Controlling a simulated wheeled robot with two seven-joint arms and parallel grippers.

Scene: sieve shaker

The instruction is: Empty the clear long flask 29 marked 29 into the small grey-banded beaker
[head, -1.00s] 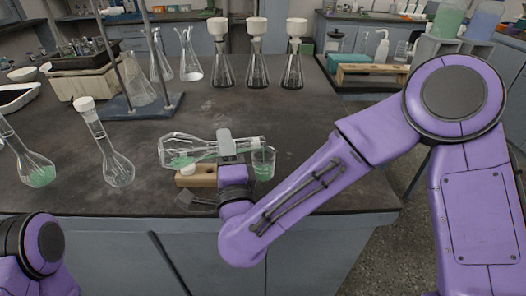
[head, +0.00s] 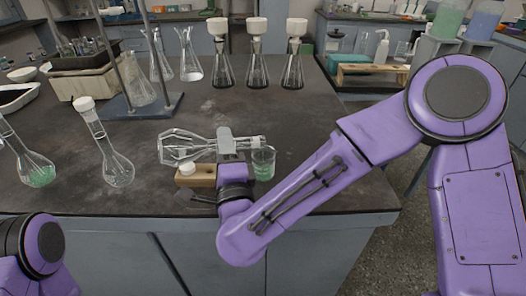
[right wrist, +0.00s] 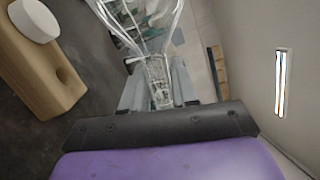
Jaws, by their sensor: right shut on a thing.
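The clear long flask (head: 185,147) lies almost level in the air, its neck pointing right. My right gripper (head: 227,142) is shut on its neck; in the right wrist view the neck (right wrist: 158,80) shows between the fingers. The flask looks empty of green liquid; I cannot read its mark. Its mouth is over the small beaker (head: 263,164), which stands on the bench and holds green liquid. The beaker's band cannot be made out. My left gripper is out of view; only part of my left arm shows at the lower left.
A wooden block (head: 196,179) with a white stopper (head: 188,168) on it stands below the flask, and shows in the right wrist view. A stoppered flask (head: 117,165) and a flask with green liquid (head: 38,172) stand to the left. Filter flasks (head: 258,68) stand behind.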

